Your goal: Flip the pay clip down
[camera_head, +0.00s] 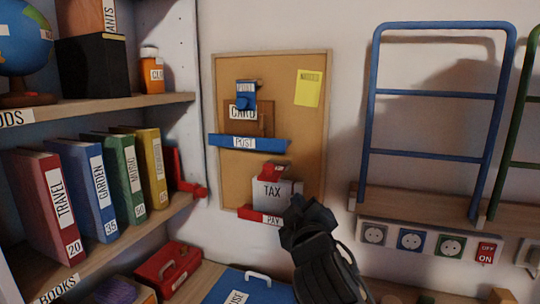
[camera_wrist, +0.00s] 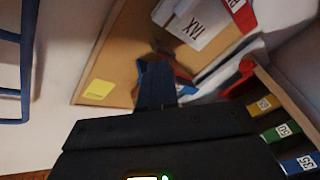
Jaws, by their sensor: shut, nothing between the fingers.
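The red clip (camera_head: 273,172) sits at the top of a white TAX sheet (camera_head: 274,193) on the lower part of the cork board (camera_head: 225,85). Whether it is up or down is hard to tell. Below it is a red ledge marked PAY (camera_head: 262,216). My gripper (camera_head: 297,208) is shut and empty, just right of and below the TAX sheet, covering the ledge's right end. In the wrist view, my dark fingers (camera_wrist: 155,85) point at the board, with the TAX sheet (camera_wrist: 192,28) and PAY ledge (camera_wrist: 240,14) beyond. Contact with the clip cannot be told.
A blue POST ledge (camera_head: 250,144) with a CARD piece and a blue clip (camera_head: 246,97) is higher on the board. A yellow note (camera_head: 309,88) is at upper right. Bookshelves (camera_head: 100,108) stand left; a blue rack (camera_head: 430,95) and sockets (camera_head: 411,241) are right.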

